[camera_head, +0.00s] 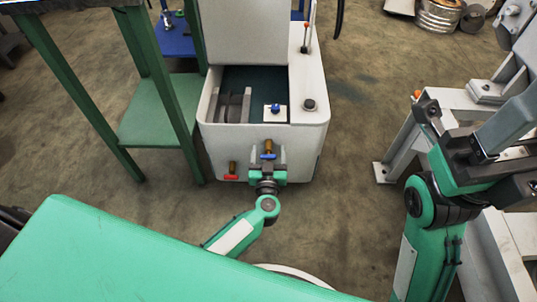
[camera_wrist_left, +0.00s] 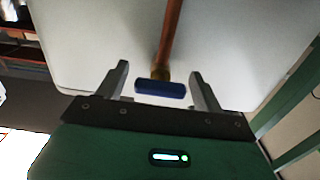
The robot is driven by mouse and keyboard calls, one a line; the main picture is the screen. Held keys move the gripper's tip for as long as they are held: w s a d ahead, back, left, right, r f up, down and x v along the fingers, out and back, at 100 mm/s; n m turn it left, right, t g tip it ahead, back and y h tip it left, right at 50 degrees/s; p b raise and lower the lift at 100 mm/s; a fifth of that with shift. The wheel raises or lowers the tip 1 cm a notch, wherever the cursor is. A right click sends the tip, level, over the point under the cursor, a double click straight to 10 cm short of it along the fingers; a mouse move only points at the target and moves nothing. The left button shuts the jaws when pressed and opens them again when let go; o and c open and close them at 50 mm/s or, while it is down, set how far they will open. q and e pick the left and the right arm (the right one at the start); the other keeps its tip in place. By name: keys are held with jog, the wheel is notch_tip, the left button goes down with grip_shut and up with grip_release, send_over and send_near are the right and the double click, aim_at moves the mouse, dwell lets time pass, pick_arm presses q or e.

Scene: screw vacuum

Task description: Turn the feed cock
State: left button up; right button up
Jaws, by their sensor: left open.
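A brass cock with a blue handle (camera_head: 268,155) sticks out of the front of the white machine (camera_head: 310,150). A second cock with a red handle (camera_head: 231,177) sits lower and to its left. My left gripper (camera_head: 267,163) is open at the blue-handled cock. In the left wrist view the blue handle (camera_wrist_left: 160,88) lies between the two spread fingers (camera_wrist_left: 161,87), apart from both, with a brass-coloured pipe (camera_wrist_left: 170,38) behind it. My right arm shows at the right; its gripper (camera_head: 478,150) is seen edge-on and its jaws are unclear.
A green table frame with a lower shelf (camera_head: 160,115) stands close to the machine's left. A grey-white metal stand (camera_head: 455,105) is at the right near my right arm. Open floor (camera_head: 365,70) lies between the machine and that stand.

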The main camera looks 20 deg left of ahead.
pick_arm(q)
jog(key=shift+w+a, duration=0.1)
jog(key=shift+w, duration=0.2)
jog(key=c, duration=1)
